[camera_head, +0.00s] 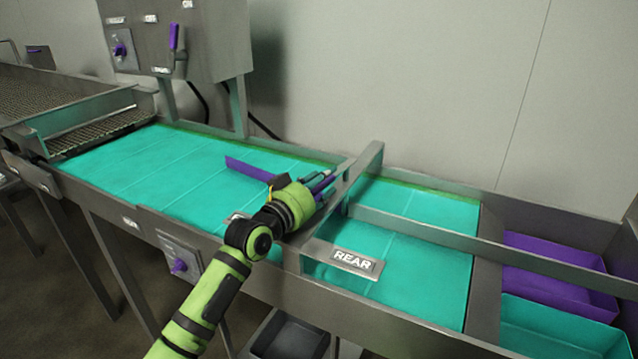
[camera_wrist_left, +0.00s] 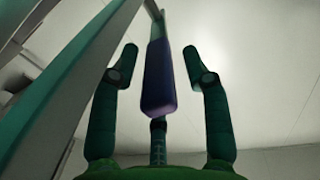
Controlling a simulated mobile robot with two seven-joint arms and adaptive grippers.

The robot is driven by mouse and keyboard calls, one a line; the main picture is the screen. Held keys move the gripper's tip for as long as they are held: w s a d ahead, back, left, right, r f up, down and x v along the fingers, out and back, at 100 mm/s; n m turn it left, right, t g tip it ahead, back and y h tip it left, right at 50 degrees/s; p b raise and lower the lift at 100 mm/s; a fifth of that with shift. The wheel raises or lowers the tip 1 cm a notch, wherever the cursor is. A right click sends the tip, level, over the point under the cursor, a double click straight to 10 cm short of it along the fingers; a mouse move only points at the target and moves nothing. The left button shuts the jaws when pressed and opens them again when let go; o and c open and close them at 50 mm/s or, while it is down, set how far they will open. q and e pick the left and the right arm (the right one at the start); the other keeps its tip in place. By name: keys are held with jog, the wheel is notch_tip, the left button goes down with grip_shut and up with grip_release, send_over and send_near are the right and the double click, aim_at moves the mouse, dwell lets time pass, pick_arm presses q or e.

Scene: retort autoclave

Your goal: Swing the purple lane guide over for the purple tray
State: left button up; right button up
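The purple lane guide (camera_head: 252,169) lies as a slanted bar across the teal belt, its right end running behind my left gripper (camera_head: 320,182). The gripper is beside the metal crossbar over the belt. In the left wrist view, a purple upright piece (camera_wrist_left: 158,80) stands between the two spread fingers, with gaps on both sides. I cannot tell whether it is the guide's handle. The purple tray (camera_head: 555,262) sits at the right end, in the far lane. My right gripper is out of view.
A metal crossbar (camera_head: 362,170) spans the belt, close to my gripper. A long divider (camera_head: 430,232) splits the belt's right part into two lanes. A teal tray (camera_head: 560,335) sits in front of the purple one. A control box (camera_head: 180,35) stands behind; a purple knob (camera_head: 179,266) is on the front.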

pick_arm(q)
jog(key=shift+s+a+f, duration=0.25)
jog(key=shift+s+a, duration=0.05)
jog(key=v, duration=1.1)
jog(key=shift+s+r, duration=0.2)
jog(key=shift+r, duration=0.05)
